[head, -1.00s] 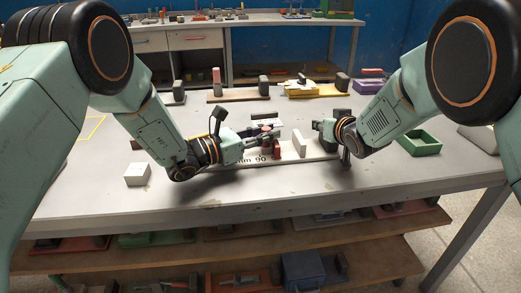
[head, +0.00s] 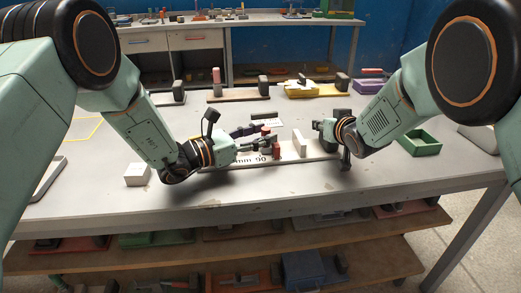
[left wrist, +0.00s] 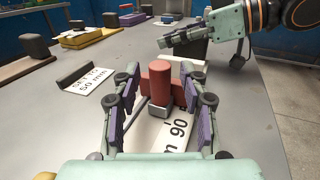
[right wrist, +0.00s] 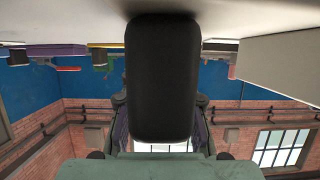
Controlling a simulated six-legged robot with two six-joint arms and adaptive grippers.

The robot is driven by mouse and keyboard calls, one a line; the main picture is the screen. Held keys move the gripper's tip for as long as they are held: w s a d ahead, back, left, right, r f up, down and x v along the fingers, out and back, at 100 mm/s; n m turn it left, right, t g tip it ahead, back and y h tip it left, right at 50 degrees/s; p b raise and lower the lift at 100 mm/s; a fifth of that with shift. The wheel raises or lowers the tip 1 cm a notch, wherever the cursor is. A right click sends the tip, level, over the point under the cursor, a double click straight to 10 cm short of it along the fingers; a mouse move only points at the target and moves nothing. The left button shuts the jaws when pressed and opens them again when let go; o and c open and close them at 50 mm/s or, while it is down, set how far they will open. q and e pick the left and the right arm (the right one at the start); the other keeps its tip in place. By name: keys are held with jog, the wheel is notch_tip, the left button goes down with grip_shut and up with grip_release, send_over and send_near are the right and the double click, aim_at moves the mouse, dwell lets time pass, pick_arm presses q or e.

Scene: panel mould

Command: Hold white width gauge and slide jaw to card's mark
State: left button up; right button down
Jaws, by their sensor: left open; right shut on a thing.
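The white width gauge (head: 320,152) lies on the table with "mm 90" printed on its base. Its red jaw (head: 276,151), topped by a red round knob (left wrist: 160,82), sits left of its upright white block (head: 299,143). My left gripper (left wrist: 158,112) is open, with its fingers on either side of the red jaw; contact is unclear. It also shows in the head view (head: 264,145). My right gripper (head: 322,126) is shut on the gauge's black handle (right wrist: 162,80) at the right end. The card (left wrist: 95,80), reading "SET TO 50 mm", stands behind the gauge.
A white block (head: 137,174) stands at the left of the table and a green tray (head: 419,144) at the right. The front of the table is clear.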

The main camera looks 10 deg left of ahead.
pick_arm(q)
jog(key=v, duration=1)
jog(key=shift+s, duration=0.1)
pick_arm(e)
jog(key=c, duration=0.9)
grip_release()
jog(key=shift+c, duration=0.2)
jog(key=shift+s, duration=0.1)
